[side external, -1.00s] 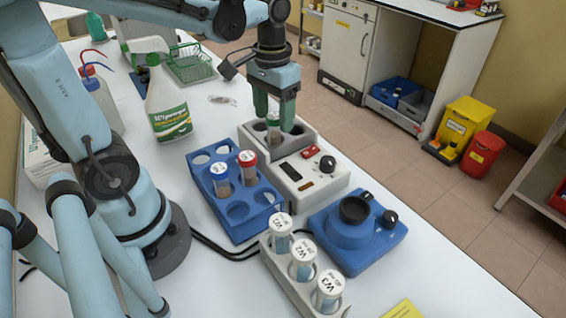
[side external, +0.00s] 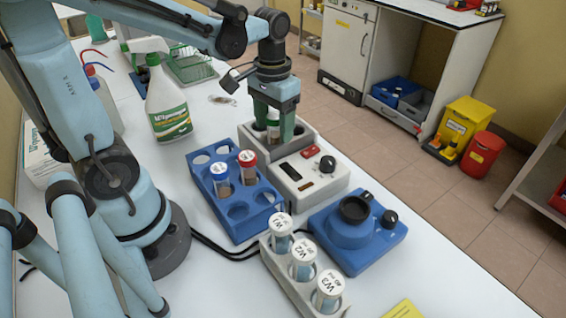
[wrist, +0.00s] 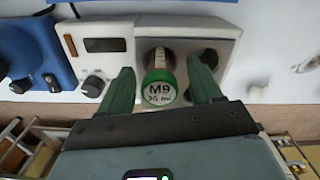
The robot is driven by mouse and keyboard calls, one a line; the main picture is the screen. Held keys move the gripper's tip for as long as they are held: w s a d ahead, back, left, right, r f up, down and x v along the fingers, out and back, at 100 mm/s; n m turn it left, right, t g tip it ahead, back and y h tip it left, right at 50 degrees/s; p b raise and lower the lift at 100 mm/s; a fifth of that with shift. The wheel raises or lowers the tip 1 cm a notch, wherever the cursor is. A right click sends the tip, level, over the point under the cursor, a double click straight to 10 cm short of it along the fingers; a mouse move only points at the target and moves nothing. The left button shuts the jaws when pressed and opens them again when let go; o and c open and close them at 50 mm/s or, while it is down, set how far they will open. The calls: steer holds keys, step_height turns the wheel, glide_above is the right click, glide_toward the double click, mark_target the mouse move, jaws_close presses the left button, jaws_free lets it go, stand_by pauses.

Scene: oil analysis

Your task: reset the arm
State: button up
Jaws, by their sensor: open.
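My gripper (side external: 273,138) is open, pointing down over the back well of the white-and-grey instrument (side external: 312,183). In the wrist view, its green fingers (wrist: 160,72) stand apart on either side of a vial with a green cap marked M9 (wrist: 159,95). Gaps show between the cap and both fingers. In the side view, the vial (side external: 273,119) shows partly between the fingers. Its lower part is hidden in the well.
A blue rack (side external: 238,222) with a red-capped and a blue-capped vial stands left of the instrument. A blue device (side external: 350,240) and a grey rack (side external: 283,277) with W-labelled vials are in front. A spray bottle (side external: 168,105) and green basket (side external: 192,68) stand behind.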

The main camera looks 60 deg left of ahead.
step_height(320, 180, up, 12)
step_height(320, 180, down, 12)
steer(key=shift+r, duration=0.1)
step_height(320, 180, up, 11)
steer(key=shift+f, duration=0.2)
steer(key=shift+s+r, duration=0.15)
steer(key=shift+s, duration=0.2)
steer(key=s+f, duration=0.4)
steer(key=s, duration=0.4)
steer(key=shift+a, duration=0.25)
stand_by(0.8)
steer(key=shift+o, duration=0.3)
stand_by(0.3)
